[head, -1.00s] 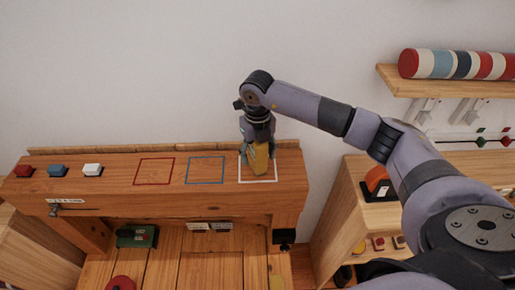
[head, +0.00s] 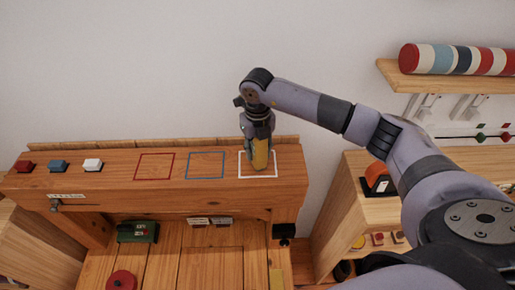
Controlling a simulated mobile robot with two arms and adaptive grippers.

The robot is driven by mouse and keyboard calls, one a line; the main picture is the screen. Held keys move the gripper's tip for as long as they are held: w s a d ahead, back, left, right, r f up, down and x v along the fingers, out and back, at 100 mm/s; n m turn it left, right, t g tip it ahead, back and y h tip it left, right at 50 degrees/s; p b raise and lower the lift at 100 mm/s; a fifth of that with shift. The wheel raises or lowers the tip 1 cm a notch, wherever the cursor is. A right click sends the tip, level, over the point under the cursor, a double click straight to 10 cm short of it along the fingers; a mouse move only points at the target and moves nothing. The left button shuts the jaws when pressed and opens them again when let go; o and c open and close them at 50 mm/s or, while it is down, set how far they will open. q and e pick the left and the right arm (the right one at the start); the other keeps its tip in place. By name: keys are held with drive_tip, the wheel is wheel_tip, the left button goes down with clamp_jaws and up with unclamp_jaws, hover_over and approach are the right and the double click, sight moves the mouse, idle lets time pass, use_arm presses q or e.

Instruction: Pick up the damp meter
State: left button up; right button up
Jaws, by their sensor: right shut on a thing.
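A yellow object, which looks like the damp meter (head: 260,155), stands roughly upright at the white outlined square on the wooden bench top (head: 110,179). My right gripper (head: 257,146) reaches down over it from above and is shut on it. The fingers hide part of its upper body. I cannot tell whether its base touches the wood. My left gripper is not in view.
Red (head: 154,154) and blue (head: 206,153) outlines on the bench are empty. A shelf (head: 445,83) with a striped roll (head: 460,60) is at upper right.

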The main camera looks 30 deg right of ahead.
drive_tip(key=shift+c, duration=1)
